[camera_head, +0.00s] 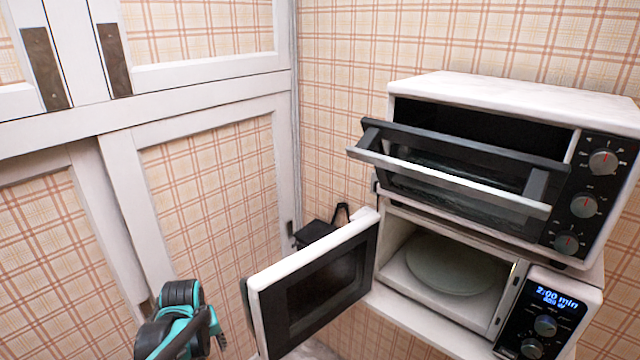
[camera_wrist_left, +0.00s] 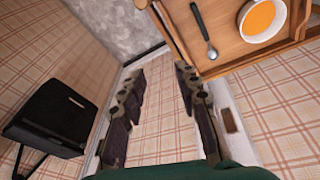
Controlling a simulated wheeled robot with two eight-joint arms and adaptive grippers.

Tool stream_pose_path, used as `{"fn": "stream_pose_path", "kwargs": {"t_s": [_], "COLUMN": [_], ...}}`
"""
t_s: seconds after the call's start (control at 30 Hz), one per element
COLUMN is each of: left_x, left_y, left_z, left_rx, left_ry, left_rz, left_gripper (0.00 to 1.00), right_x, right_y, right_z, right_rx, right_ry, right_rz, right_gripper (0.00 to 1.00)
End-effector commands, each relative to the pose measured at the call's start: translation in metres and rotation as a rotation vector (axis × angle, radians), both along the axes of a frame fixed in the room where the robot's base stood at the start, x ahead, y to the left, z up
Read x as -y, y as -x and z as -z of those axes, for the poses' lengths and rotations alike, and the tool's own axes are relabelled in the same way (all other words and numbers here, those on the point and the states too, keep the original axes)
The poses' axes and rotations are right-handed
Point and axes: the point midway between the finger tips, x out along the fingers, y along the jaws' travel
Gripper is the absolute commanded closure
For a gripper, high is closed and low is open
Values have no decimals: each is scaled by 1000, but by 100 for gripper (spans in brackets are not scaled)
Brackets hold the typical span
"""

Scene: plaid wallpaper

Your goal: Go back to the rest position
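My left gripper (camera_wrist_left: 160,75) is open and empty in the left wrist view, its two dark fingers spread apart. In the head view, teal and black parts of my left arm show at the bottom left, in front of the cabinets and left of the microwave door. The fingertips cannot be made out there. My right gripper is in neither view.
A microwave (camera_head: 552,318) has its door (camera_head: 318,290) swung open, with an empty plate inside. The toaster oven (camera_head: 520,88) above has its door (camera_head: 450,165) partly lowered. A wooden tray (camera_wrist_left: 205,62) holds a bowl (camera_wrist_left: 262,18) and a spoon (camera_wrist_left: 203,30). A black item (camera_wrist_left: 55,115) is at left.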

Motion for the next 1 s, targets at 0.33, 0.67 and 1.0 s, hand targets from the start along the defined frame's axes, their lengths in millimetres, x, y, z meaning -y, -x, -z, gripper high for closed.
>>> {"fn": "stream_pose_path", "kwargs": {"t_s": [0.33,0.67,1.0], "left_x": [58,83,84], "left_y": [89,138,141], "left_z": [-61,-64,-63], "left_rx": [216,354,367], "left_ry": [-101,-176,-184], "left_rz": [304,480,496], "left_gripper": [68,68,68], "right_x": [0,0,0], "right_y": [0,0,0], "right_z": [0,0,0], "right_rx": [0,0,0], "right_ry": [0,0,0], "right_rz": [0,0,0], "right_gripper": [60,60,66]}}
